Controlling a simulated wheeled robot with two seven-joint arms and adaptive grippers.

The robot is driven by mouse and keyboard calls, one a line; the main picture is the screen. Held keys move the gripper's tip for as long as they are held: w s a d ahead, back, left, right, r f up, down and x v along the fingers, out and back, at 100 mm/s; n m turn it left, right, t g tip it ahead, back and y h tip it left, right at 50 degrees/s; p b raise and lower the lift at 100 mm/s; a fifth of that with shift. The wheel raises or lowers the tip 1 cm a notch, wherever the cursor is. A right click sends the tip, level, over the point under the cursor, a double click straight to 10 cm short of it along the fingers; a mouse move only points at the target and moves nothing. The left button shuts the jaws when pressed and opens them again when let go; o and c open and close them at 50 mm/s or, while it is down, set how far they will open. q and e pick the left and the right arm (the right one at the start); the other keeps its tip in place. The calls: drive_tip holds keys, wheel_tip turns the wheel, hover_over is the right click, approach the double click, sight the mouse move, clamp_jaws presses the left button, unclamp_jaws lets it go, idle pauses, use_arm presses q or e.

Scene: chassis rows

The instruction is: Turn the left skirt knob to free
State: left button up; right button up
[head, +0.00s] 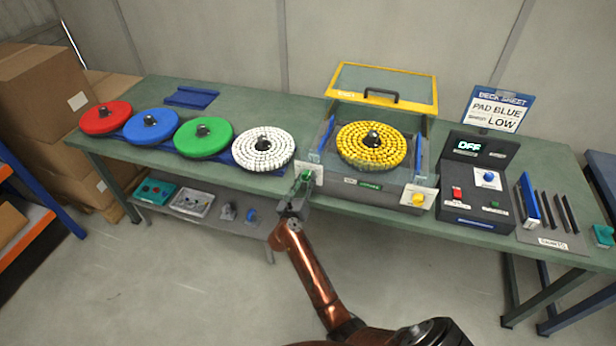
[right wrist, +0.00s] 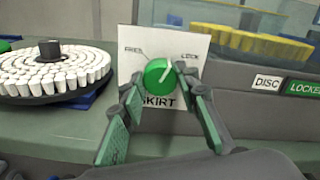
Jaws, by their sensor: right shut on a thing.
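The left skirt knob (right wrist: 159,78) is green and sits on a white plate (right wrist: 142,41) marked FREE at upper left, LOCK at upper right and SKIRT below. Its pale pointer leans up and right, toward LOCK. In the head view the knob (head: 305,176) is at the front left corner of the grey machine (head: 343,186). My right gripper (head: 298,188) is there, and in the right wrist view its fingers (right wrist: 160,88) stand on either side of the knob, shut on it. My left gripper is out of view.
The machine holds a yellow pad disc (head: 353,146) under a raised yellow-framed lid (head: 395,80). A green LOCKED label (right wrist: 304,88) reads beside DISC. A white pad disc (head: 264,150) stands left of the knob. A second plate with a yellow knob (head: 418,199) is at the machine's right corner.

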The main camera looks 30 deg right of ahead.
drive_tip(key=n+p, duration=0.8)
drive_tip(key=shift+a+r+p, duration=0.1)
drive_tip(key=shift+r+p, duration=0.1)
drive_tip(key=shift+p, duration=0.1)
drive_tip(key=n+p, duration=0.2)
drive_tip(key=n, duration=0.2)
drive_tip(key=shift+f, duration=0.1)
drive_tip(key=shift+f+n+p, duration=0.1)
drive_tip(key=shift+n+p, duration=0.4)
drive_tip(key=shift+p, duration=0.05)
drive_tip(key=o, duration=1.2)
drive_tip(key=shift+c, duration=0.2)
